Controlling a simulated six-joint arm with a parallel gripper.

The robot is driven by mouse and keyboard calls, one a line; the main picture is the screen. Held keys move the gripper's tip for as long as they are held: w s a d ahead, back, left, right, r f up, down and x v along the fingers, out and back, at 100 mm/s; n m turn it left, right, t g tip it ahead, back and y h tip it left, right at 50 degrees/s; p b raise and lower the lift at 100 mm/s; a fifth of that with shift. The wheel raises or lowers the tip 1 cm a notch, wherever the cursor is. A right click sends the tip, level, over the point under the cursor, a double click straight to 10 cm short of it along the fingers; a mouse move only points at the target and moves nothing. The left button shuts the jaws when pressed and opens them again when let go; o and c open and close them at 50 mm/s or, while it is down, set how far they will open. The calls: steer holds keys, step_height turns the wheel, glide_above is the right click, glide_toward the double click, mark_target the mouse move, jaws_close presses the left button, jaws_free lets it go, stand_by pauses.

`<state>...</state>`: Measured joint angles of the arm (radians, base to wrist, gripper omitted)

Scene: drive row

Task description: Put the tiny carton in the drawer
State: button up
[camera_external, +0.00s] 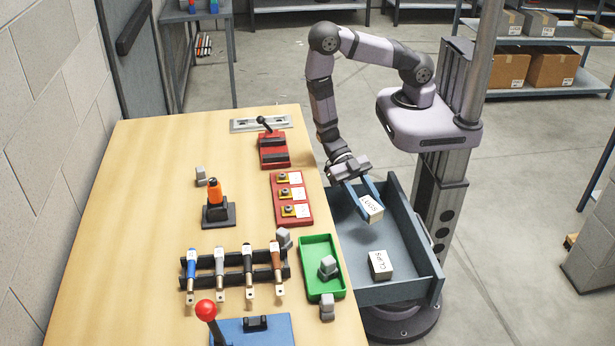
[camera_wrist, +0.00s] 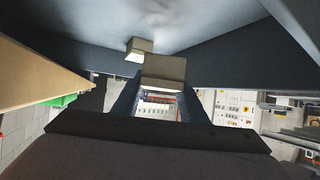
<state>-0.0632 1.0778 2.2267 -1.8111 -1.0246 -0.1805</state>
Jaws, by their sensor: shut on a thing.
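A small white-and-tan carton marked LUGS (camera_external: 370,209) is between the blue fingers of my gripper (camera_external: 364,192), which is shut on it. It is over or inside the back part of the open grey-blue drawer (camera_external: 402,210); I cannot tell whether it touches the drawer floor. In the wrist view the held carton (camera_wrist: 163,70) sits between the fingertips (camera_wrist: 158,98). A second carton marked CLIPS (camera_external: 380,265) lies on the drawer floor towards the front, and it also shows in the wrist view (camera_wrist: 138,47). The gripper points down into the drawer.
The wooden bench (camera_external: 150,200) is left of the drawer. On it stand a green tray (camera_external: 314,258), a red block with white labels (camera_external: 291,200), a rack of handled tools (camera_external: 236,271) and an orange-topped tool (camera_external: 215,195). The drawer floor between the cartons is free.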

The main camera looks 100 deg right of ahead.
mark_target(367, 233)
steer(key=shift+f+b, duration=2.95)
steer(key=shift+f, duration=0.2)
steer(key=shift+s+f+b, duration=0.1)
steer(key=shift+f+b, duration=0.25)
steer(key=shift+f, duration=0.2)
